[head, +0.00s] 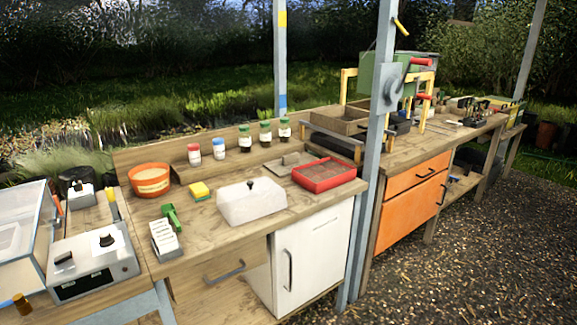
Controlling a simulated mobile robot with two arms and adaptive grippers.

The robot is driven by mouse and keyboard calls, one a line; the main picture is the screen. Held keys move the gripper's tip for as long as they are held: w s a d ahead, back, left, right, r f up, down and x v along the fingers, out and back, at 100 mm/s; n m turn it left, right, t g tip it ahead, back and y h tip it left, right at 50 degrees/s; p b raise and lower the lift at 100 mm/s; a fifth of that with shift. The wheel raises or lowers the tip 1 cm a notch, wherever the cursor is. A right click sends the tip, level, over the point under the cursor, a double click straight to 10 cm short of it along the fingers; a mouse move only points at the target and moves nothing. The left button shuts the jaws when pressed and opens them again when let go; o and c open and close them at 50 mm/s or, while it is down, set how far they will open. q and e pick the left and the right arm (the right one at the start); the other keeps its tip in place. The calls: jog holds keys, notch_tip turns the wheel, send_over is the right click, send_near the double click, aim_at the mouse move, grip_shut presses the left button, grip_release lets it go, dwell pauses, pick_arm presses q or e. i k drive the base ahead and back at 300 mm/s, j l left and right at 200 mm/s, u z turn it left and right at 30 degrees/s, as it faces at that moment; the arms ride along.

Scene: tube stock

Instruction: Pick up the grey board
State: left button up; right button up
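A flat grey board (277,168) lies on the wooden workbench, towards its back. A small raised piece shows on its top. It is behind the white lidded box (251,207) and to the left of the red tray (340,175). I take this flat grey piece for the task's board, and it is small in the view. Neither of my grippers shows in the head view.
An orange bowl (149,182), a yellow sponge (199,190), several jars and a green-handled tool (171,216) are on the bench. A grey device (95,268) stands at the left. A blue-grey post (376,150) rises at the bench's right end.

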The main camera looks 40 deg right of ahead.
aim_at(282, 167)
jog(key=z, duration=1.4)
jog(key=i+l, duration=0.25)
jog(key=i, duration=0.25)
